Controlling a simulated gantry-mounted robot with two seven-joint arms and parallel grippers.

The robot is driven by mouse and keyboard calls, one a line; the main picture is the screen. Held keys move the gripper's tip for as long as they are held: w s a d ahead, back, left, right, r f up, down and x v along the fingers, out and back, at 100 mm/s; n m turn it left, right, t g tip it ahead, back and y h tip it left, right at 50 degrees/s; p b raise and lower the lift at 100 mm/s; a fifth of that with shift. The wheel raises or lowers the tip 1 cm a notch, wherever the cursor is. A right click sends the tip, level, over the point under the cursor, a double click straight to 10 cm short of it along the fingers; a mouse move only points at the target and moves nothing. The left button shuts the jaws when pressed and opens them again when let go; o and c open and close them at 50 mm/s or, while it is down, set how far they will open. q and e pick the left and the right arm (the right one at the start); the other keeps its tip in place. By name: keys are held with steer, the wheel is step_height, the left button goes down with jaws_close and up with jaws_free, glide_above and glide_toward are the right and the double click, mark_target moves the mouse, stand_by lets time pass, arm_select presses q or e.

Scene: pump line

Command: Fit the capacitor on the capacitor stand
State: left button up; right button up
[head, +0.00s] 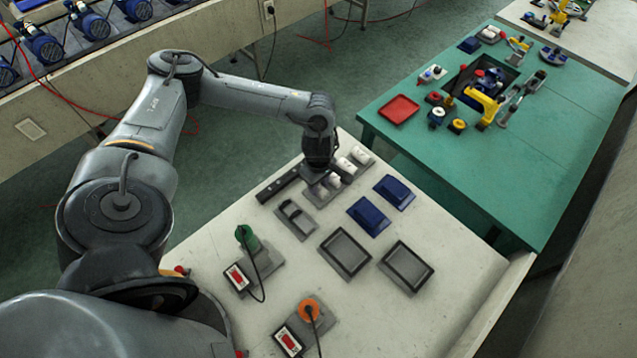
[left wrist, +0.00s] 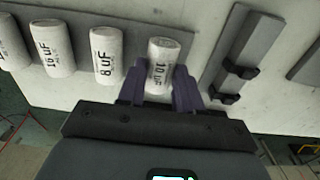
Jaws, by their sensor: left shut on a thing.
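My left gripper (head: 318,172) points down over the grey capacitor rack (head: 322,197). In the left wrist view its purple fingers (left wrist: 158,82) are shut on the sides of the white 10 uF capacitor (left wrist: 162,55). That capacitor is at the right end of the row; whether it touches the rack or is lifted, I cannot tell. The capacitor stand (head: 295,218), a grey plate with dark clips, lies on the table in front of the rack. It shows in the left wrist view (left wrist: 257,45), right of the held capacitor. My right gripper is out of view.
An 8 uF capacitor (left wrist: 107,55) and a 16 uF capacitor (left wrist: 52,48) lie beside the held one. Blue blocks (head: 368,215), black-rimmed trays (head: 345,252), and green (head: 248,238) and orange (head: 309,309) fixtures occupy the pale table.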

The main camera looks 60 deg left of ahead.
arm_select(q)
steer(key=shift+f, duration=0.15)
stand_by(0.7)
steer(key=o, duration=1.1)
steer(key=shift+o, duration=0.2)
steer(key=shift+r+p, duration=0.8)
steer(key=shift+r, duration=0.4)
steer(key=shift+r+p, duration=1.5)
steer(key=shift+r, duration=0.4)
